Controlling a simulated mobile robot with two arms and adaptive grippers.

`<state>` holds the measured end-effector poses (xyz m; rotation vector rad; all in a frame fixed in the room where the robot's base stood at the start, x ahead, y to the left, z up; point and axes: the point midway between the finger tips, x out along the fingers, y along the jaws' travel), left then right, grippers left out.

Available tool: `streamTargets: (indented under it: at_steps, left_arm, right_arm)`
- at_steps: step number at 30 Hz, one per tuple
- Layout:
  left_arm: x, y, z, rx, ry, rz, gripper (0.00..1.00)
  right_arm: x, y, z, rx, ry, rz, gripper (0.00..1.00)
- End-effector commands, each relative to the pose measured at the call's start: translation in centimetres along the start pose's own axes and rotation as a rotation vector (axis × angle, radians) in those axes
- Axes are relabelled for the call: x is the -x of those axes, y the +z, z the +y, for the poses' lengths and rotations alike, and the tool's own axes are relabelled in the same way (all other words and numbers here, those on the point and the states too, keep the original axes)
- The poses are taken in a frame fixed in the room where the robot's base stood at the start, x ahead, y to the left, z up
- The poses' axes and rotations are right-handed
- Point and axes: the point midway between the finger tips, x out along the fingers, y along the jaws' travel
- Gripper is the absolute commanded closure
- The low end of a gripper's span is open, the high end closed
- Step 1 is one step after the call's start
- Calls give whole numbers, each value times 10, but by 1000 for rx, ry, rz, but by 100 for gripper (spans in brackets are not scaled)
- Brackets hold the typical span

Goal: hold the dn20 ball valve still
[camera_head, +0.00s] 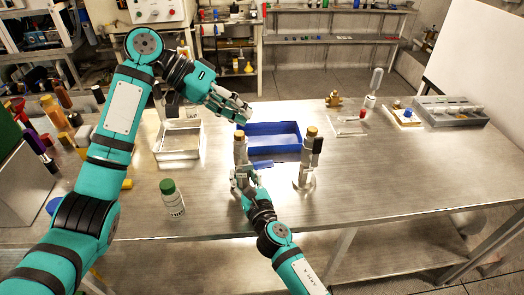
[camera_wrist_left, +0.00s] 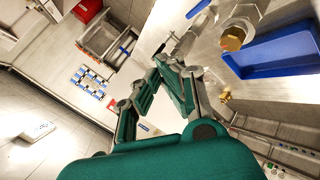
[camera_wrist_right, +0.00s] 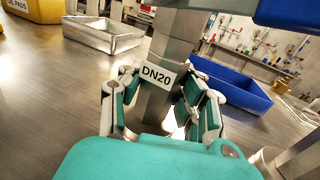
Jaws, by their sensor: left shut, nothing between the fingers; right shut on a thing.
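The dn20 ball valve (camera_head: 241,153) stands upright on the table, a grey body with a brass-coloured top. A blue lever (camera_head: 262,164) sticks out to its right. In the right wrist view its square grey post (camera_wrist_right: 158,118) carries a DN20 label. My right gripper (camera_head: 243,181) is shut on the post from the front, one finger on each side; the contact faces are partly hidden. My left gripper (camera_head: 244,112) is shut and empty, above and behind the valve. In the left wrist view its fingers (camera_wrist_left: 160,66) meet, with the brass top (camera_wrist_left: 233,38) to their right.
A similar valve stand (camera_head: 306,165) stands to the right. A blue tray (camera_head: 287,128) lies behind, and a metal tray (camera_head: 178,153) to the left. A green-capped bottle (camera_head: 172,203) stands at front left. The right half of the table is mostly clear.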

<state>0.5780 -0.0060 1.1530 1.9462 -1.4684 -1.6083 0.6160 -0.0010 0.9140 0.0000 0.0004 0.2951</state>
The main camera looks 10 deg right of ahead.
Motion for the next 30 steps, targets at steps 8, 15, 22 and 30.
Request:
streamTargets:
  at_steps: [8, 15, 22, 30]
  left_arm:
    - [18, 19, -21, -640, 35, 59, 100]
    - [28, 29, -29, -980, 36, 98, 100]
    - [18, 30, -30, -1059, 37, 106, 100]
    - [-34, 27, -25, -1057, 40, 105, 100]
  right_arm:
    - [0, 0, 0, 1, -1, 0, 100]
    - [0, 0, 0, 1, -1, 0, 100]
    - [0, 0, 0, 1, -1, 0, 100]
    - [0, 0, 0, 1, 0, 0, 100]
